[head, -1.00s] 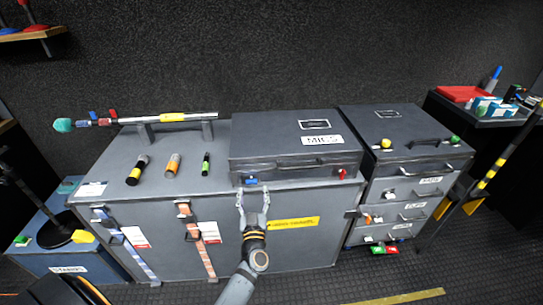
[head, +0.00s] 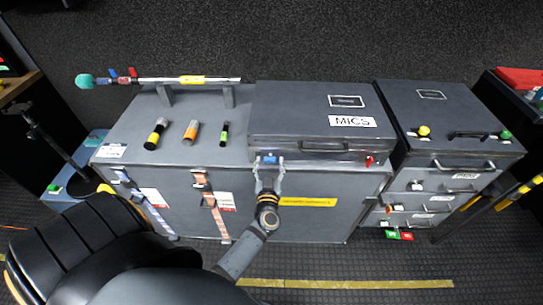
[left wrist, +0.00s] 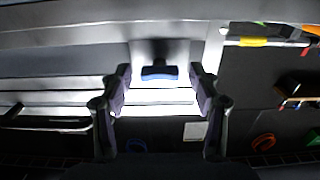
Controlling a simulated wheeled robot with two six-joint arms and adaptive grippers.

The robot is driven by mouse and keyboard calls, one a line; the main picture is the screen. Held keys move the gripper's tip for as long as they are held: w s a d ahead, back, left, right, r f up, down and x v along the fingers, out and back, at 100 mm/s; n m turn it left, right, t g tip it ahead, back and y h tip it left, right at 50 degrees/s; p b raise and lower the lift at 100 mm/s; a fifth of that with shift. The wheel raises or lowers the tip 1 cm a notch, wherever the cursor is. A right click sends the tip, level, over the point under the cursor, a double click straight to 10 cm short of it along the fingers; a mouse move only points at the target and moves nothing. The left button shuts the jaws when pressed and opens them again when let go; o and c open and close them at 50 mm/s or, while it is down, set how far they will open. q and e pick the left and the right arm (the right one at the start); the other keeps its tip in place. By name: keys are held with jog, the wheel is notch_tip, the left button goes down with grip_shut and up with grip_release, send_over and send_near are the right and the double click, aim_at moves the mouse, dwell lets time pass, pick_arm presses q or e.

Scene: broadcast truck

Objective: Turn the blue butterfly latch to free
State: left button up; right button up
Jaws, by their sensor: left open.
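The blue butterfly latch (head: 270,158) is on the lower front of the dark grey MICS case (head: 308,133), near its left end. My left gripper (head: 269,168) is open just in front of and below it, with its fingers pointing up at it. In the left wrist view the latch (left wrist: 159,72) shows as a blue bar lying crosswise, between and slightly beyond the open fingertips (left wrist: 160,78). I see a gap on both sides of it. Whether the fingers touch it cannot be told. My right gripper is not in view.
A red latch (head: 369,161) sits at the right end of the same case. The case rests on a large trunk (head: 310,218) with strapped latches. Microphones (head: 190,132) lie to the left on it. A drawer unit (head: 452,165) stands close on the right.

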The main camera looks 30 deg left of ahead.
pick_arm(q)
jog(key=shift+w+r, duration=0.1)
jog(key=shift+r, duration=0.05)
jog(key=shift+c, duration=1.2)
jog(key=c, duration=0.9)
